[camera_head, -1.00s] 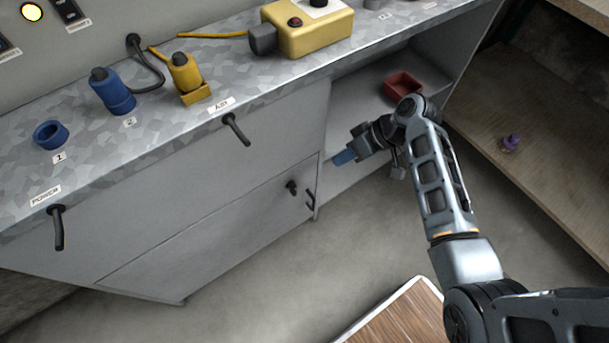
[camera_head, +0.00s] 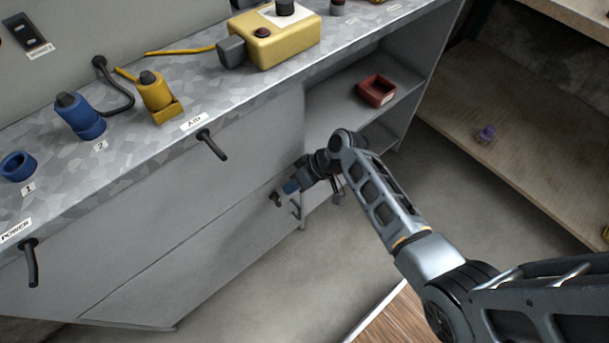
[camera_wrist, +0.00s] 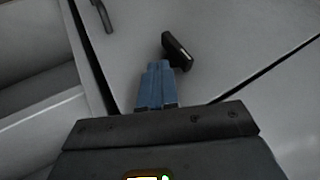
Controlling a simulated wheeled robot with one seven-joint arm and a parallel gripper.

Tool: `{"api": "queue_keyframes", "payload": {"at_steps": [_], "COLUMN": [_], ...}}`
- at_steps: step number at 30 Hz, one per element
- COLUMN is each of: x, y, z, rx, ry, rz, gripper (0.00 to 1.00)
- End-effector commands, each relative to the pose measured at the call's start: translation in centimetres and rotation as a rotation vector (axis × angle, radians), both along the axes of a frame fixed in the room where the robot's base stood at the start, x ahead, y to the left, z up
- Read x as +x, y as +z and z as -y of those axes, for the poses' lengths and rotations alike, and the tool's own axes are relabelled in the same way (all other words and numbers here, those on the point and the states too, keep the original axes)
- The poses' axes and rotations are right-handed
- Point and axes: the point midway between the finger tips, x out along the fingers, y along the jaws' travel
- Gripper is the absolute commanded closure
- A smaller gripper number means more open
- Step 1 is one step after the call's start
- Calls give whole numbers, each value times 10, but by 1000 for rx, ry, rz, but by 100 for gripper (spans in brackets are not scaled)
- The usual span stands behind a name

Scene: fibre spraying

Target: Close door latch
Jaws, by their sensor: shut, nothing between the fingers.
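The door latch (camera_wrist: 178,50) is a small dark turn-piece on the grey cabinet front. In the wrist view it lies tilted just beyond my fingertips, above the door seam. In the head view the latch (camera_head: 275,199) shows as a dark knob near the top right corner of the grey door (camera_head: 215,255). My gripper (camera_head: 290,187) has blue fingers that are shut and empty, right beside the latch. The fingers also show in the wrist view (camera_wrist: 157,82), close to the latch's lower end; I cannot tell whether they touch it.
A dark bar handle (camera_wrist: 103,14) is at the upper left of the wrist view. An open shelf bay with a red tray (camera_head: 377,91) is right of the door. The AIR lever (camera_head: 212,145) sticks out above. A wooden shelf (camera_head: 480,120) stands at the right.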

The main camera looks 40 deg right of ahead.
Motion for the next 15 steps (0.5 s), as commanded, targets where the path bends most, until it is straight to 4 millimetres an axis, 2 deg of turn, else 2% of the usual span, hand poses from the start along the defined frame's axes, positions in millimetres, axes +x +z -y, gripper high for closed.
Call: {"api": "queue_keyframes", "payload": {"at_steps": [6, 15], "x": [0, 0], "y": [0, 0], "z": [-14, -15], "rx": [0, 0], "ry": [1, -1], "rz": [0, 0], "gripper": [100, 100]}}
